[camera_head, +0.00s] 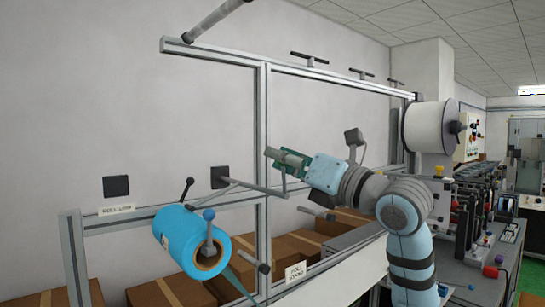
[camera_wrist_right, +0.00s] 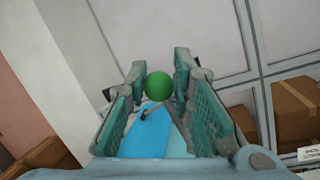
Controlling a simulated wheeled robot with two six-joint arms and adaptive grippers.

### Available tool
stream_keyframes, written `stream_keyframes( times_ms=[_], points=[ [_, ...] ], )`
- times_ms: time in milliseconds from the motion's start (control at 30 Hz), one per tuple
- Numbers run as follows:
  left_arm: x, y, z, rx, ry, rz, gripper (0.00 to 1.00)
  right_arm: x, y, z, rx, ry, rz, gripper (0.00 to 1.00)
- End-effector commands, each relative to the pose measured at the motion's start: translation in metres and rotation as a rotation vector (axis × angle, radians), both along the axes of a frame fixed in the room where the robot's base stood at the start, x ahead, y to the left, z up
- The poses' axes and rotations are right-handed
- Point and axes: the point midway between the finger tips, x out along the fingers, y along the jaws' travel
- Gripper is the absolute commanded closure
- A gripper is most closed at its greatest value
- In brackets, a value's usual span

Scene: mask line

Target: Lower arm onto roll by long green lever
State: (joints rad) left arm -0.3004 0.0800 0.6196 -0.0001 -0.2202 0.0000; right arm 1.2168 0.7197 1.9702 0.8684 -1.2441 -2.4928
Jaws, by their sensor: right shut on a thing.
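In the head view my right gripper (camera_head: 277,157) comes in from the right above the frame's lower rail. In the wrist view its fingers (camera_wrist_right: 158,92) are on both sides of a green ball knob (camera_wrist_right: 158,86), shut on it. This knob tops the long green lever; its shaft is mostly hidden. A thin grey arm (camera_head: 252,187) runs left from just below the gripper, its left end above the blue roll (camera_head: 180,236). The roll hangs at lower left and shows blue beyond the fingers in the wrist view (camera_wrist_right: 145,142). My left gripper is not in view.
A short lever with a blue knob (camera_head: 208,215) stands at the roll's near end, and a black-knobbed lever (camera_head: 188,183) behind it. A metal frame (camera_head: 263,120) rises beside the gripper. Cardboard boxes (camera_head: 165,293) stand below. A white roll (camera_head: 427,127) is at right.

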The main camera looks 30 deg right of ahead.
Motion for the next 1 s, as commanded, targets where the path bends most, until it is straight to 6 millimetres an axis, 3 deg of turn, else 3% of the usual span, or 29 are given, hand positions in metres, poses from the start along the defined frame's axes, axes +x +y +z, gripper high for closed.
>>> stream_keyframes(
  times_ms=[33,367,400,533,867,1000],
  points=[
    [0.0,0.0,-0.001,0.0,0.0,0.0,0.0,0.002,0.001,-0.007,-0.002,0.021,0.005,1.0],
    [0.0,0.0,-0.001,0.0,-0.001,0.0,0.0,0.002,0.002,-0.008,-0.002,0.021,0.008,1.0],
    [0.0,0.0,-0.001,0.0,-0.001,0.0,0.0,0.002,0.002,-0.008,-0.002,0.021,0.008,0.75],
    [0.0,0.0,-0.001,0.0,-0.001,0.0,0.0,0.002,0.001,-0.006,-0.003,0.017,0.006,0.57],
    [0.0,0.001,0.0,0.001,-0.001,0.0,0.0,-0.002,-0.001,-0.004,-0.004,0.01,0.0,0.57],
    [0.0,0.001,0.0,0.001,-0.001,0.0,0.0,-0.025,-0.007,-0.01,-0.01,0.012,-0.003,0.57]
  ],
)
